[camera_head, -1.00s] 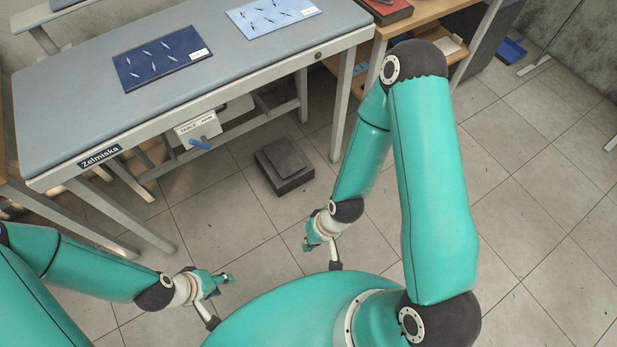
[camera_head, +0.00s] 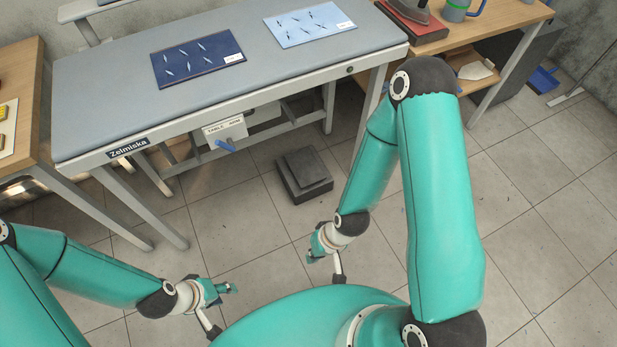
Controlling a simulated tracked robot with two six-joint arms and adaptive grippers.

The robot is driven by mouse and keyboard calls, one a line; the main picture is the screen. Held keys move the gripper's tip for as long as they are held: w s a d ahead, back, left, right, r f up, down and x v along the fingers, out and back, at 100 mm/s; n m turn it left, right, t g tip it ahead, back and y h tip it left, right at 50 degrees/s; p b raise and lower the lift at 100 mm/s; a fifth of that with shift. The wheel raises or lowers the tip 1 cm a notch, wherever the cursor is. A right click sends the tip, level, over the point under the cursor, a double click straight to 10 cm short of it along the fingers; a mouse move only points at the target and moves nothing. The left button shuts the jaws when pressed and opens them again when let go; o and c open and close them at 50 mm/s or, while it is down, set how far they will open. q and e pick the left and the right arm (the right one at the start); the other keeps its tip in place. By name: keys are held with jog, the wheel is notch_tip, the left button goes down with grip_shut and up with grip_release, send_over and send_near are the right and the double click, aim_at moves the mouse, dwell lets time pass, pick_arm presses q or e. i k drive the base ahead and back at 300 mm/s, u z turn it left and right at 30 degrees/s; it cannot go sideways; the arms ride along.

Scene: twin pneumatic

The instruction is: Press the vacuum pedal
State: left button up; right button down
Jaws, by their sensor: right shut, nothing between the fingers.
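The vacuum pedal (camera_head: 304,173) is a dark grey block with a raised top plate. It stands on the tiled floor in front of the grey table, near its right front leg. My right gripper (camera_head: 312,257) is shut and empty, low in the picture, below and slightly right of the pedal and apart from it. My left gripper (camera_head: 232,288) is further down and to the left, also apart from the pedal. Its fingers are small and seen from above, so I cannot tell whether they are open or shut.
The grey table (camera_head: 110,98) bears a dark blue sheet (camera_head: 197,59) and a light blue sheet (camera_head: 310,23). A blue-handled valve with a label (camera_head: 224,129) hangs under its front edge. Wooden tables stand left and right. The tiled floor (camera_head: 235,225) around the pedal is clear.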

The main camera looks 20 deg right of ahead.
aim_at(307, 171)
jog(key=i, duration=0.85)
jog(key=z, duration=0.05)
